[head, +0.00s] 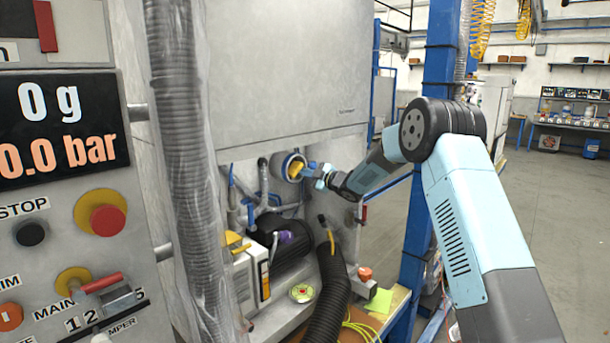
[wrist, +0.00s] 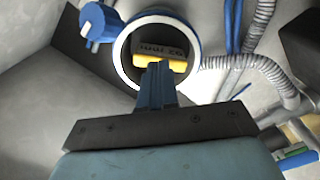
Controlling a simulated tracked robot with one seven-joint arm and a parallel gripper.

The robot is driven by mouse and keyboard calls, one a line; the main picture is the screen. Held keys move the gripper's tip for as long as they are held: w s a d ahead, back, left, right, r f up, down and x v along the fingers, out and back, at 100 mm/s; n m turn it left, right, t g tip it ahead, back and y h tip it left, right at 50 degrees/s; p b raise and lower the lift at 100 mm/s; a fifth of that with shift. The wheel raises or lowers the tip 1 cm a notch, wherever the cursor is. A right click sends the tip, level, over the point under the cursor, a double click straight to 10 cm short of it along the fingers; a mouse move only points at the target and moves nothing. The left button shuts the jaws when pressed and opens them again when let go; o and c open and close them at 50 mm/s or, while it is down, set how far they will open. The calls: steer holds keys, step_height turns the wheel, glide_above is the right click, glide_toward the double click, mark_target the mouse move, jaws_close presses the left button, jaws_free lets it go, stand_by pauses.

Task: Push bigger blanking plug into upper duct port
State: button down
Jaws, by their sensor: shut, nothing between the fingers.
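In the wrist view the port (wrist: 119,52) shows a pale rim and blue outer wall. A yellow plug (head: 297,169) sits in its mouth. In the wrist view the yellow plug (wrist: 161,60) has a dark face with upside-down lettering ending in "mm" and lies inside the rim. How deep it sits is unclear. My gripper (head: 311,171) is at the port; in the wrist view its blue fingers (wrist: 157,70) are shut together, tips at or against the plug's lower edge, partly hiding it.
A black corrugated hose (head: 331,290) rises there. Grey pipes (wrist: 240,64) run beside the port, and a blue valve knob (wrist: 100,22) is near its rim. A blue post (head: 437,80) stands behind my arm.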

steer(key=v, duration=1.5)
steer(key=s+d+r+m+t+h, duration=0.3)
steer(key=s+d+r+m+h, duration=0.4)
steer(key=d+r+h, duration=0.25)
steer(key=s+d+r+m+g+h, duration=0.1)
steer(key=s+d+r+m+h, duration=0.1)
steer(key=s+d+m, duration=0.3)
steer(key=s+d+r+m+h, duration=0.1)
steer(key=s+d+r+h, duration=0.1)
steer(key=s, duration=0.5)
steer(key=s+d+f+m+g, duration=0.1)
steer(key=s+f+m+g, duration=0.1)
steer(key=s, duration=0.9)
steer(key=s+d+f+m+g, duration=0.1)
steer(key=s+f+m+g, duration=0.1)
steer(key=s, duration=0.9)
steer(key=s+d+f+m+g, duration=0.1)
steer(key=s+f+m+g, duration=0.1)
steer(key=s, duration=1)
steer(key=shift+m+g+h, duration=0.35)
steer(key=shift+m+g, duration=0.35)
steer(key=shift+m, duration=0.4)
